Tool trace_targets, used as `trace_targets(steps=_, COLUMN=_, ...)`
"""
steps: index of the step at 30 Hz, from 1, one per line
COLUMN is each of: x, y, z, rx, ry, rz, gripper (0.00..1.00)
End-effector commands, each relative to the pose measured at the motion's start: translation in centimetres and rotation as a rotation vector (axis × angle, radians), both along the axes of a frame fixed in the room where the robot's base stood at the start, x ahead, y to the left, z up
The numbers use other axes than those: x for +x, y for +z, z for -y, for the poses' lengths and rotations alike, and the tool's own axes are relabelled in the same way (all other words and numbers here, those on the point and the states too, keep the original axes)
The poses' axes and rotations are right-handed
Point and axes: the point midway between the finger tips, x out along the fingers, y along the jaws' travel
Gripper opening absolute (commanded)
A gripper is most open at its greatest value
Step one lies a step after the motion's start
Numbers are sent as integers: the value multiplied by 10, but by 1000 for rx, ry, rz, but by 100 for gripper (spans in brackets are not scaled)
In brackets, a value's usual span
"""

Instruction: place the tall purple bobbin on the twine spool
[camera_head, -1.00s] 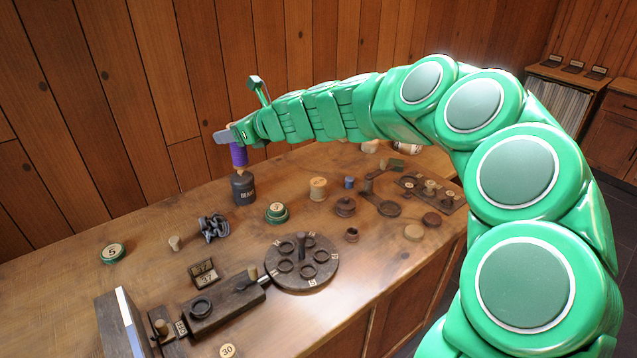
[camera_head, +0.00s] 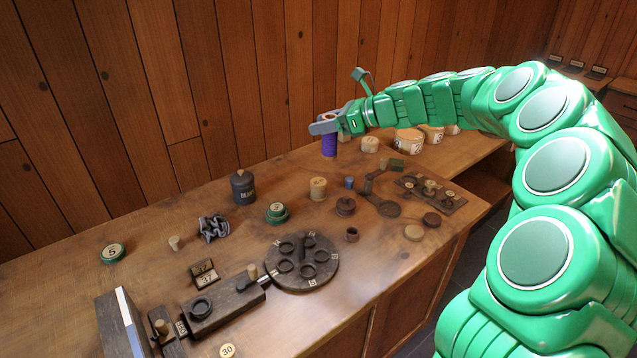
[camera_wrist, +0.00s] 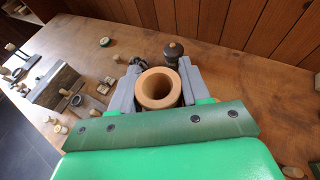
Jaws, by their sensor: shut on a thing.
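The tall purple bobbin (camera_head: 329,146) hangs upright in my gripper (camera_head: 326,125), clear of the table. In the wrist view my gripper (camera_wrist: 160,80) is shut on the bobbin (camera_wrist: 160,88), whose tan, hollow top end faces the camera. A tan cylinder (camera_head: 318,188), which looks like the twine spool, stands on the table. In the head view it is below and slightly left of the bobbin, with a visible gap between them. I cannot tell their distance in depth. The bobbin's base is hidden in the wrist view.
A dark canister (camera_head: 243,188) and a green-rimmed round weight (camera_head: 277,212) stand to the left. A brown spool (camera_head: 345,206) and a small blue piece (camera_head: 349,182) are near the tan cylinder. Pale round containers (camera_head: 408,140) stand behind. A round rack (camera_head: 302,262) lies in front.

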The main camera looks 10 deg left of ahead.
Motion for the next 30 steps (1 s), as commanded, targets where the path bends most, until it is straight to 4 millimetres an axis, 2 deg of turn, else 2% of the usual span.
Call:
trace_targets(steps=1, x=0, y=-10, z=-1, rx=1, ry=1, rz=-3, gripper=15)
trace_targets(steps=6, x=0, y=-34, z=-1, rx=0, ry=-3, rz=-1, gripper=15)
trace_targets(steps=13, x=5, y=-51, z=-3, rx=0, ry=-2, rz=2, gripper=15)
trace_targets(steps=30, x=62, y=-79, z=-21, rx=-3, ry=-4, rz=2, gripper=15)
